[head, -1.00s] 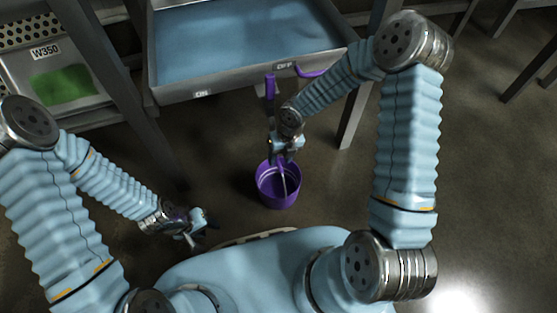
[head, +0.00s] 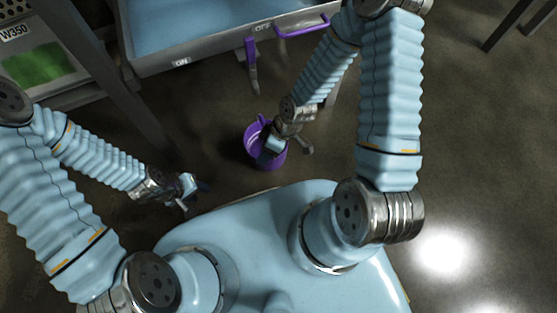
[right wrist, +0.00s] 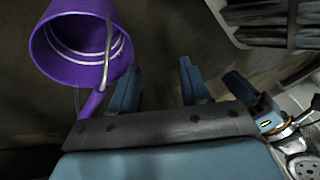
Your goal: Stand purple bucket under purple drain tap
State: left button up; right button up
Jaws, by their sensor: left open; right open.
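The purple bucket (head: 254,150) stands on the floor in front of the tank, partly covered by my right gripper in the head view. The purple drain tap (head: 251,66) hangs from the tank's front, beyond the bucket; the bucket is nearer to me than the tap. My right gripper (head: 288,143) is open at the bucket's right side. In the right wrist view, the bucket (right wrist: 72,48) is left of the open, empty fingers (right wrist: 160,72), with a pale handle across its mouth. My left gripper (head: 190,188) is open and empty, left of the bucket.
The grey tank (head: 205,55) holds blue liquid and carries ON and OFF labels. A purple bar (head: 302,28) is on its front at the right. A rack with a W350 label (head: 17,30) and a green panel stands at the left.

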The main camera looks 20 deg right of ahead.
jog(key=shift+s+d+f+m+t+h, duration=0.2)
jog(key=shift+s+d+f+m, duration=0.4)
jog(key=shift+m, duration=1.45)
jog(key=shift+s+d+f+m+t+h, duration=0.2)
jog(key=shift+s+f+m, duration=0.45)
jog(key=shift+m, duration=1.45)
jog(key=shift+s+d+f+m+h, duration=0.45)
jog(key=shift+s+m, duration=0.4)
jog(key=shift+m, duration=1.2)
